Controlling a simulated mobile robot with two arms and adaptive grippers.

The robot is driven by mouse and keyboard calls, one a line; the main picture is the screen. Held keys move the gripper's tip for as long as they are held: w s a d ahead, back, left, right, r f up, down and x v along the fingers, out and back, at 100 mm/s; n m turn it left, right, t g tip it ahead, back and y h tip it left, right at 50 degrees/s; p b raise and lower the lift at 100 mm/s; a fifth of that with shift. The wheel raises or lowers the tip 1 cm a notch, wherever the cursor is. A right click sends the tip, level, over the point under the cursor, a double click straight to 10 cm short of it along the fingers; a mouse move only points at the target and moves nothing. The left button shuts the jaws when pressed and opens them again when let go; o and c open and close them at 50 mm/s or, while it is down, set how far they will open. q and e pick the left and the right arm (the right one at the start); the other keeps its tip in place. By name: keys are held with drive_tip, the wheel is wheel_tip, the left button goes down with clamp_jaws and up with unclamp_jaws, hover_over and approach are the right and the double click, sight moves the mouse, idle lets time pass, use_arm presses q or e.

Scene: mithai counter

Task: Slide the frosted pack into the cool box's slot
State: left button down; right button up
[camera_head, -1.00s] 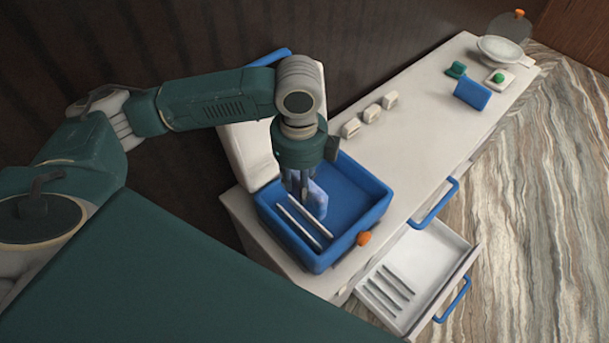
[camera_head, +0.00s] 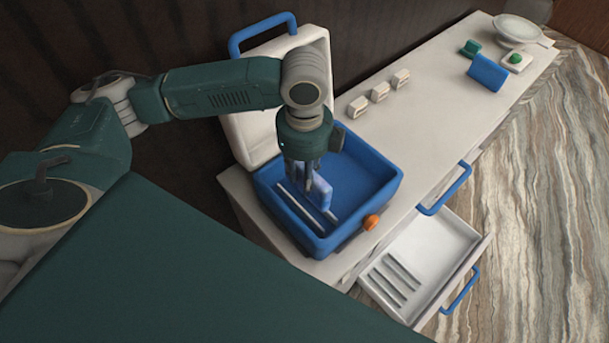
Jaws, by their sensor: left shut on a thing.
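The cool box (camera_head: 386,180) is a blue open tub on the counter, with its white lid (camera_head: 256,131) swung up behind it. Pale ribs (camera_head: 303,206) run across the left part of its floor, with a narrow slot between them. My left gripper (camera_head: 309,184) points down inside the tub, shut on the frosted pack (camera_head: 325,195), a pale blue slab held upright at the ribs. The pack hides part of the farther rib. I cannot tell whether its lower edge is in the slot. My right gripper is not in view.
An open drawer (camera_head: 435,247) with dark slots juts out below. Small white blocks (camera_head: 379,92), a blue upright piece (camera_head: 488,73) and a bowl (camera_head: 519,29) stand along the counter. Bare counter lies between them.

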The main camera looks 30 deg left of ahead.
use_arm(q)
drive_tip(key=shift+s+f+b, duration=0.1)
drive_tip(key=shift+f+b, duration=1.15)
drive_tip(key=shift+b, duration=0.1)
drive_tip(key=shift+f+b, duration=0.5)
drive_tip(key=shift+f, duration=1.75)
drive_tip(key=c, duration=1.2)
unclamp_jaws()
wheel_tip(320, 180, up, 12)
